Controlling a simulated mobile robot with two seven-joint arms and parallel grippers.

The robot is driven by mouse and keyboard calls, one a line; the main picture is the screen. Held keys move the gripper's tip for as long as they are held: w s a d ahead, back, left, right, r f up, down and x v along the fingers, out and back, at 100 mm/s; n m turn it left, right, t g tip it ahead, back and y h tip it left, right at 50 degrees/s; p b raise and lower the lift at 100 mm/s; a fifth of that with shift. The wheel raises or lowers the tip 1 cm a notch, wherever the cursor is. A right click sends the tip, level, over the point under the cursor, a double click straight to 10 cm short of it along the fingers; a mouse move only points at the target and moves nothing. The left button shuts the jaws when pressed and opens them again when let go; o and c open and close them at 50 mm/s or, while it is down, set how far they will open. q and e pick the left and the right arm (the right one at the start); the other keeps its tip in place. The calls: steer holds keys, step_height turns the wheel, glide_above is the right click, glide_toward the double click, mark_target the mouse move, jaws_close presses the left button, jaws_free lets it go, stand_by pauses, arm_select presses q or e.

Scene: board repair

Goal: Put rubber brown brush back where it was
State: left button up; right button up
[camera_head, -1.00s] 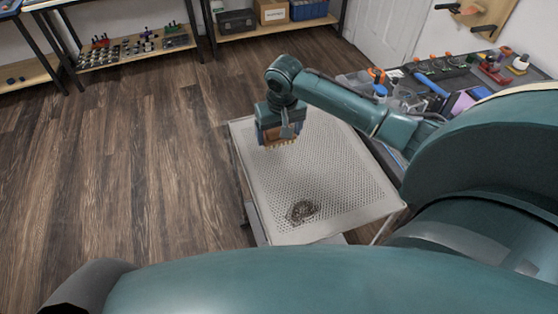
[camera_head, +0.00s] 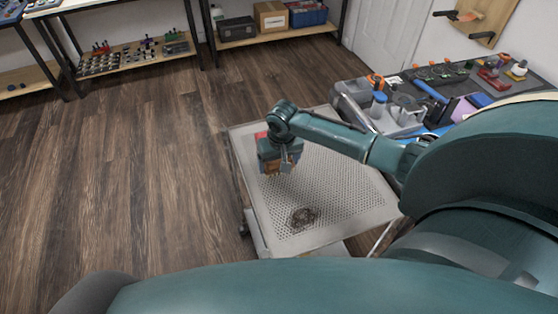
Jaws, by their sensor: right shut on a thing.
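My right gripper (camera_head: 280,160) is over the far left part of the perforated white table (camera_head: 340,185), pointing down. It is shut on the brown brush (camera_head: 272,168), whose brown lower part shows under the fingers. The gripper hides much of the brush, and I cannot tell whether it touches the table top. My left gripper is not in view.
A dark round patch (camera_head: 303,217) lies on the near part of the perforated table. A workbench with a clear bin (camera_head: 372,108), a blue tool (camera_head: 430,92) and several other tools stands at the right. Shelves stand at the back. The wooden floor (camera_head: 130,170) at left is clear.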

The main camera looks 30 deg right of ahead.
steer(key=o, duration=0.8)
step_height(320, 180, up, 12)
steer(key=s+p, duration=0.1)
steer(key=s, duration=0.1)
steer(key=a+f, duration=0.2)
steer(key=s+a+f+n+t+y, duration=0.1)
steer(key=a+f, duration=0.1)
steer(key=a, duration=0.1)
steer(key=s+a+f+n+y, duration=0.1)
steer(key=a+f, duration=0.2)
steer(key=shift+s+a+t, duration=0.1)
steer(key=shift+s+t, duration=0.15)
steer(key=shift+t, duration=0.05)
steer(key=s+a+f+n+t, duration=0.1)
steer(key=s+a+t, duration=0.1)
steer(key=s, duration=0.2)
steer(key=s+a+f+n+t+y, duration=0.1)
steer(key=s+a+t, duration=0.1)
steer(key=s, duration=0.3)
steer(key=s+a+f+n+t+y, duration=0.1)
steer(key=s+a+f+t, duration=0.1)
steer(key=s+a, duration=0.2)
steer(key=shift+s+f+t, duration=0.1)
steer(key=shift+s+t, duration=0.3)
steer(key=shift+s, duration=0.1)
steer(key=shift+s+d+n, duration=0.2)
steer(key=shift+s+n, duration=0.1)
steer(key=shift+s, duration=0.05)
